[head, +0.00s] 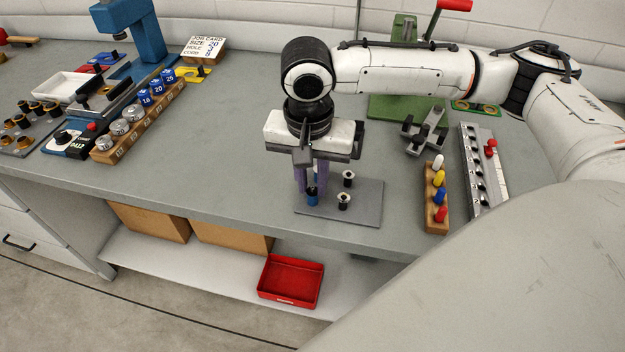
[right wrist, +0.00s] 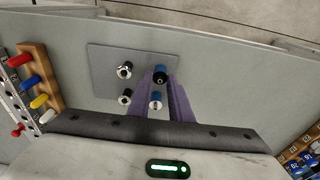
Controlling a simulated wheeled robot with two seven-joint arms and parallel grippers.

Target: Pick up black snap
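The small grey plate (head: 365,212) on the bench bears several small snap parts. Two black snaps with pale centres stand on its right side in the head view, a rear one (head: 348,178) and a front one (head: 344,201). In the right wrist view they are on the left (right wrist: 125,70) (right wrist: 125,97). A blue part with a dark top (head: 312,197) stands at the front left. My right gripper (head: 311,186) points down over the plate's left side, its purple fingers apart on either side of this part (right wrist: 160,75); contact is unclear. A second blue part (right wrist: 155,100) shows between the fingers. My left gripper is out of view.
A wooden rack with coloured pegs (head: 430,215) and a long slotted rail (head: 475,180) stand right of the plate. A green press (head: 385,106) is behind. A wooden block of knobs (head: 107,155) is left. A red bin (head: 291,282) is on the lower shelf.

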